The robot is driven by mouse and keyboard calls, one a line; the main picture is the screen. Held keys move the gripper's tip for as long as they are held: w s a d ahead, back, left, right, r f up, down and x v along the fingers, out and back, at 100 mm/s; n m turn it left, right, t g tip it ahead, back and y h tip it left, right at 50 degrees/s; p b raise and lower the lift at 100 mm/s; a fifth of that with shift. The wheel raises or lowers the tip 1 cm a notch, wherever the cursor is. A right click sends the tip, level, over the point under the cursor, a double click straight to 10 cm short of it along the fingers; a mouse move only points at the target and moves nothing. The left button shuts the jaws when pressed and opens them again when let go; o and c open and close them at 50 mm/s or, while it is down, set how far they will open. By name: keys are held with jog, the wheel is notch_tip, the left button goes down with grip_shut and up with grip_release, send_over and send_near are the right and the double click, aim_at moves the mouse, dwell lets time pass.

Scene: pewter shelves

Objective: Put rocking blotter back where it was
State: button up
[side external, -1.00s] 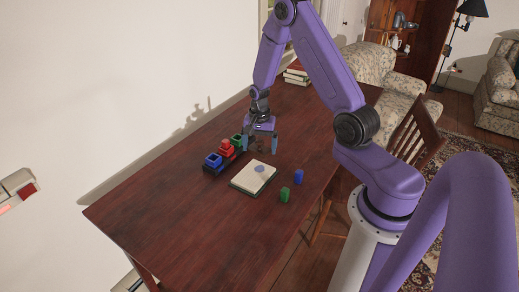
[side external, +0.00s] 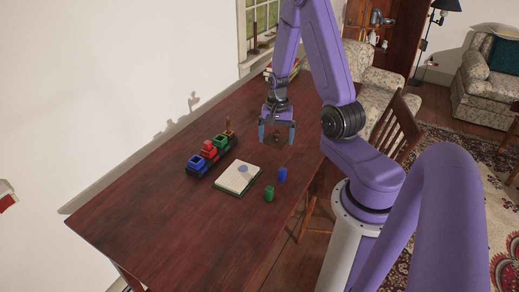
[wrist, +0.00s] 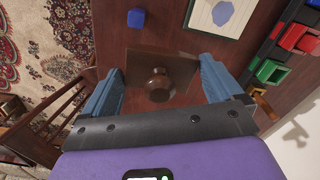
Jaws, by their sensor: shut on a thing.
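The rocking blotter (wrist: 158,84) is dark brown with a round knob. It sits between the two blue fingers of my gripper (wrist: 160,88) in the wrist view. In the side view my gripper (side external: 277,136) is over the far part of the table, shut on the blotter, which shows as a small dark shape (side external: 277,139) between the fingers. I cannot tell whether the blotter touches the tabletop.
The wooden table (side external: 150,215) is clear at its near end. A toy train (side external: 209,150) with coloured wagons stands at the left. A chair (side external: 398,125) stands at the right.

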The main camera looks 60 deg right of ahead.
jog(key=w+d+f, duration=0.3)
jog(key=w+d, duration=0.1)
jog(key=w, duration=0.1)
send_over(260, 153)
jog(key=f, duration=0.5)
jog(key=shift+s+a+f, duration=0.1)
jog(key=shift+s+a, duration=0.15)
jog(key=shift+a, duration=0.1)
jog(key=shift+w+d+f, duration=0.1)
jog(key=shift+w+f, duration=0.05)
jog(key=shift+f, duration=0.8)
jog(key=shift+w+d+f, duration=0.1)
jog(key=shift+f, duration=0.8)
jog(key=shift+f, duration=0.15)
jog(key=o, duration=0.6)
